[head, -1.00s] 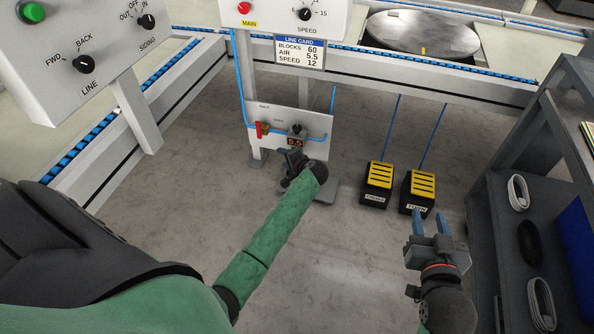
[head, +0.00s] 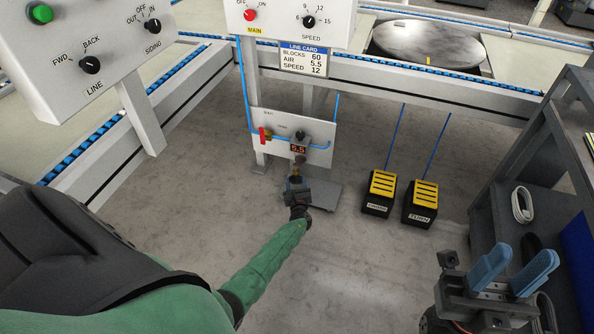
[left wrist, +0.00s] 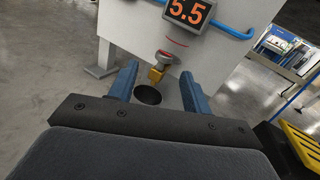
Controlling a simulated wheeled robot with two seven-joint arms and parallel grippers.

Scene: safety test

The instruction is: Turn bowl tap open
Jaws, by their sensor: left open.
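The bowl tap (left wrist: 157,74) is a small brass piece under the grey bowl (left wrist: 172,50) of the air unit. In the left wrist view it lies between the blue fingertips of my left gripper (left wrist: 158,82), with a gap on each side. In the head view my left gripper (head: 296,186) is just below the air panel (head: 283,127), and it partly hides the tap. It is open and empty. The display (head: 298,149) above the bowl reads 5.5. My right gripper (head: 512,268) is open and empty at the lower right.
A red lever valve (head: 264,135) sits left of the display. A dark round cup or opening (left wrist: 148,95) is below the tap. Two yellow-topped pedals (head: 379,191) stand right of the panel. A grey shelf (head: 510,160) stands at the far right.

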